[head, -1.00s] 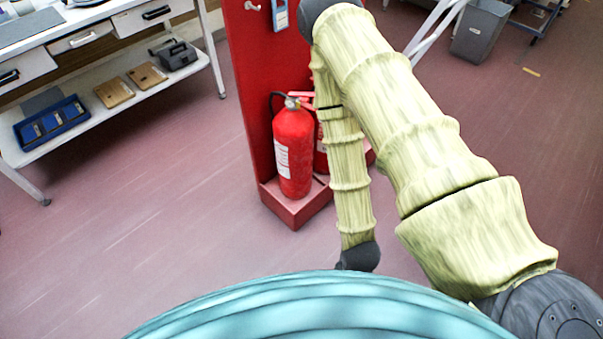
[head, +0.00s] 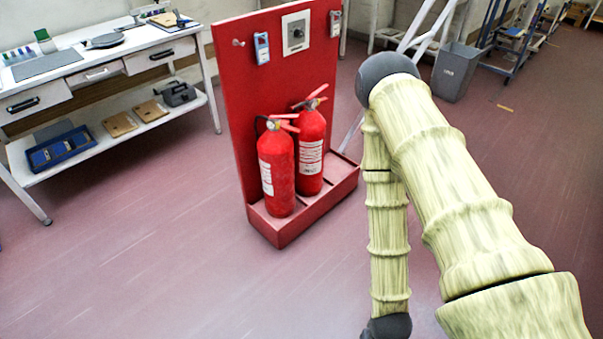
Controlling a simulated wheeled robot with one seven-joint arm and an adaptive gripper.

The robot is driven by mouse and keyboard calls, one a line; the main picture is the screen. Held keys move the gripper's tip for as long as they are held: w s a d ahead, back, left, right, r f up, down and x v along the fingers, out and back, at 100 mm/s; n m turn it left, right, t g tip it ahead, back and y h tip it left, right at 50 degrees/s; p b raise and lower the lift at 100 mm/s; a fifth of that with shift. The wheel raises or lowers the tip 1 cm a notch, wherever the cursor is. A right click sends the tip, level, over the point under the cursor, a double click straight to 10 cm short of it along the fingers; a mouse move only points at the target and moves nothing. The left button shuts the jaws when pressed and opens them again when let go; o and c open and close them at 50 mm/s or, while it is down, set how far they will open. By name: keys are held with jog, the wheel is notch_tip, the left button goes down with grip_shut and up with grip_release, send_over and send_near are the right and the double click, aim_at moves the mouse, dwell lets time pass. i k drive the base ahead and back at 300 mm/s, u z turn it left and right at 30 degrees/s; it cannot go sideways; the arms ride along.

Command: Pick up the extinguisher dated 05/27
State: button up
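Two red extinguishers stand upright side by side on the base of a red stand (head: 272,231). The left extinguisher (head: 279,178) is nearer and has a black hose and a white label. The right extinguisher (head: 311,150) is a little behind it, also with a white label. The dates are too small to read, so I cannot tell which is dated 05/27. Two tags, one at the left (head: 262,48) and one at the right (head: 335,23), hang on the stand's back panel. My arm is at the right, apart from the extinguishers. My gripper is not in view.
A workbench (head: 110,62) with drawers and a lower shelf stands at the left. A blue tray (head: 62,148) lies on that shelf. A grey bin (head: 456,72) and a blue trolley (head: 508,45) are at the back right. The floor before the stand is clear.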

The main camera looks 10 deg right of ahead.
aim_at(275, 147)
jog(key=z, duration=0.1)
jog(key=i, duration=1)
jog(key=k, duration=1.25)
jog(key=u, duration=0.8)
jog(key=i, duration=1.5)
jog(key=z, duration=0.75)
